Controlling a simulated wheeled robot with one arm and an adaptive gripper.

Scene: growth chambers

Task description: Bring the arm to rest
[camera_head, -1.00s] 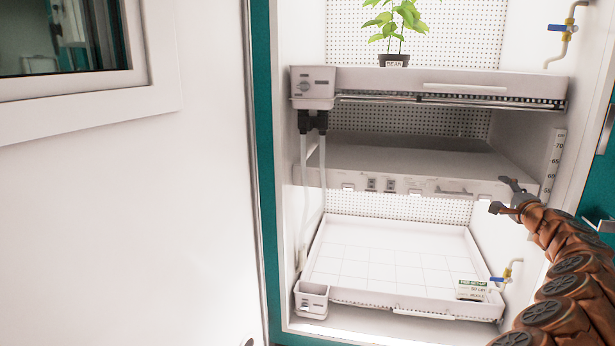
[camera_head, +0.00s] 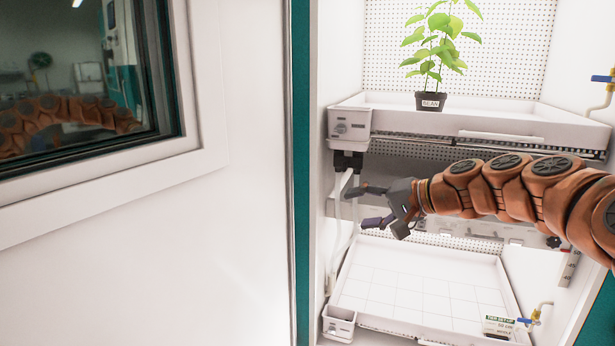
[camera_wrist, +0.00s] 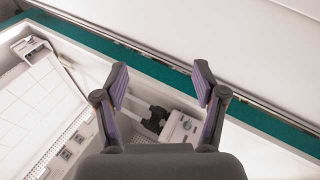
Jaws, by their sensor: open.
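My gripper (camera_head: 368,206) is open and empty, with its fingers pointing left. In the head view it is in front of the growth chamber, over the middle shelf's left part and near the pale tubes (camera_head: 342,215). My orange-brown arm reaches in from the right edge and hides much of the middle shelf. In the wrist view the two fingers of my gripper (camera_wrist: 163,88) are spread apart, with nothing between them. Beyond them are the chamber's teal door edge (camera_wrist: 165,72) and a white control box (camera_wrist: 180,132).
A potted bean plant (camera_head: 430,101) stands on the upper tray (camera_head: 385,103). The lower tray (camera_head: 420,292) has a gridded floor and a small sign (camera_head: 498,326). A blue-handled tap (camera_head: 525,321) is at right. The white door with a window (camera_head: 70,80) stands open at left.

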